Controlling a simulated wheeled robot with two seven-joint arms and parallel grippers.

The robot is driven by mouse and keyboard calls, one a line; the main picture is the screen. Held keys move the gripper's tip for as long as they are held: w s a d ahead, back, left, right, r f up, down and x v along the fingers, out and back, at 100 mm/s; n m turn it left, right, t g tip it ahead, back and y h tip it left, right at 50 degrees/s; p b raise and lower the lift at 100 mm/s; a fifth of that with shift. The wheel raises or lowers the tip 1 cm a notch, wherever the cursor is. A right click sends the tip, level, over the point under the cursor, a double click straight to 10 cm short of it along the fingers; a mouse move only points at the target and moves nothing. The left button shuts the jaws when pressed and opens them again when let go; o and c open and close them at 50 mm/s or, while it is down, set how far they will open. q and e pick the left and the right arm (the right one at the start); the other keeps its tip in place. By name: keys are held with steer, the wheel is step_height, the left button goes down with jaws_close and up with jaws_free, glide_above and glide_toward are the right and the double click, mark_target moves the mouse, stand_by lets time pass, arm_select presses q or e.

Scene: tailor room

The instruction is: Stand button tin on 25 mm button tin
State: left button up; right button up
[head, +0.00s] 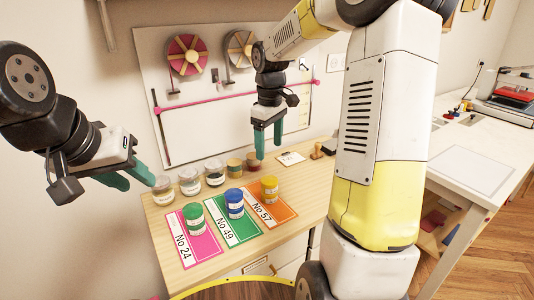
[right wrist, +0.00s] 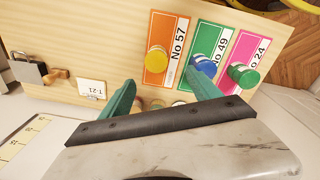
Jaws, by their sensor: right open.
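A green tin (head: 193,218) stands on a pink card, a blue tin (head: 234,203) on a green card and a yellow tin (head: 269,189) on an orange card. Behind them is a row of several small round containers; the right end has a dark-topped one (head: 234,168) and a reddish-brown one (head: 253,162). I cannot read which is the 25 mm button tin. My right gripper (head: 268,152) is open and empty above the right end of this row; its fingers (right wrist: 160,95) frame partly hidden tins in the wrist view. My left gripper (head: 134,182) is open and empty at the left.
The cards read No 24 (head: 200,250), No 49 (head: 245,230) and No 57 (head: 282,210). A small white label card (head: 290,158) and a wooden-handled stamp (head: 317,152) lie at the right. The right-hand white table (head: 455,170) is apart.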

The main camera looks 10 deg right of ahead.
steer(key=s+a+r+m+t+y, duration=0.1)
steer(key=s+r+m, duration=0.3)
steer(key=s, duration=0.7)
steer(key=s+r+m+t+y, duration=0.1)
steer(key=s+r+m+t, duration=0.3)
steer(key=s, duration=0.7)
steer(key=shift+s+a+r+t, duration=0.15)
steer(key=shift+s+a+t, duration=0.1)
steer(key=shift+a+t, duration=0.1)
